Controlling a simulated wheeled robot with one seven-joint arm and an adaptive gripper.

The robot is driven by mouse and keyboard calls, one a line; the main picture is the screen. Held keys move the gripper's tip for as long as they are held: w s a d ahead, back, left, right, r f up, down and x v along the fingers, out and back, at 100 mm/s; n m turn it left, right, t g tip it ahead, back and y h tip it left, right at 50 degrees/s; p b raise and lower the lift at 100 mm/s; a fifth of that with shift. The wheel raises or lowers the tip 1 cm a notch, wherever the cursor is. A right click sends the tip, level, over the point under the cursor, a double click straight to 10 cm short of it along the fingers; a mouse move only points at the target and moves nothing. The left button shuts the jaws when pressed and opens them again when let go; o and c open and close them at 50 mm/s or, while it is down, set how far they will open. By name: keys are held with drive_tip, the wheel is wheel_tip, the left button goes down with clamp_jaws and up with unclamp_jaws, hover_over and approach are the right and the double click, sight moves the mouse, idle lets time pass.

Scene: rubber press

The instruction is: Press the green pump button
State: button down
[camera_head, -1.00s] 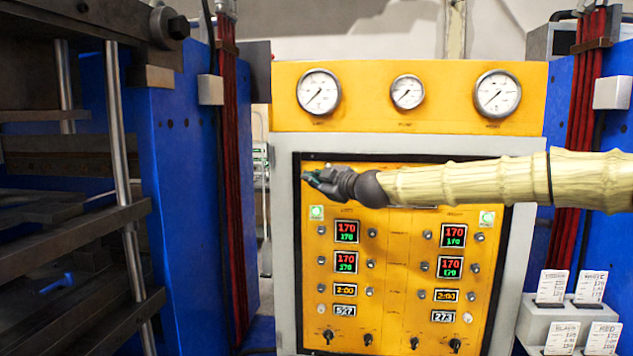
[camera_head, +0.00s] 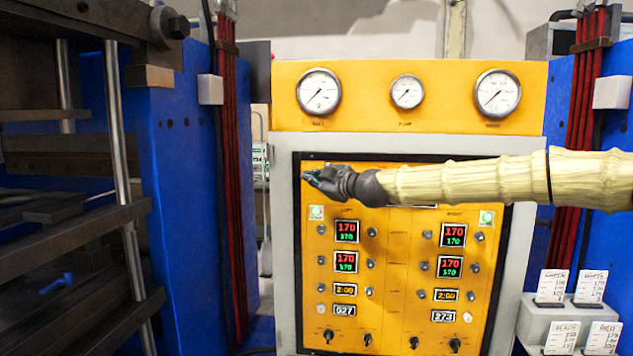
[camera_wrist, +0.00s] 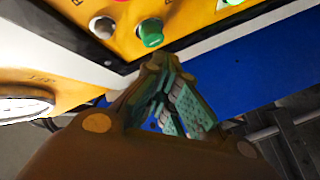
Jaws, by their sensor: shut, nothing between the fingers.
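In the head view my gripper (camera_head: 309,176) is in front of the upper left of the yellow control panel (camera_head: 398,262). The gripper and arm cover the panel's top row there, and I cannot make out the green button.
Three round gauges (camera_head: 407,92) sit above the panel. Lit displays (camera_head: 346,231) and several knobs lie below my arm. A blue press frame (camera_head: 185,200) stands at left. Label cards (camera_head: 552,285) stand at lower right. A red part (camera_wrist: 122,1) shows at the wrist view's top edge.

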drive_tip(key=shift+w+d+b, duration=0.15)
drive_tip(key=shift+w+b, duration=0.1)
drive_tip(key=shift+w, duration=0.35)
drive_tip(key=shift+w+d+b, duration=0.15)
drive_tip(key=shift+w+b, duration=0.05)
drive_tip(key=shift+w, duration=0.4)
idle(1.5)
drive_tip(key=shift+s+a, duration=0.1)
drive_tip(key=shift+s, duration=0.1)
drive_tip(key=shift+s+a+b, duration=0.25)
drive_tip(key=shift+s+b, duration=0.2)
drive_tip(key=shift+s, duration=0.6)
drive_tip(key=s, duration=0.2)
drive_tip(key=s+a+b, duration=0.1)
drive_tip(key=s, duration=0.2)
drive_tip(key=shift+a, duration=0.1)
idle(0.7)
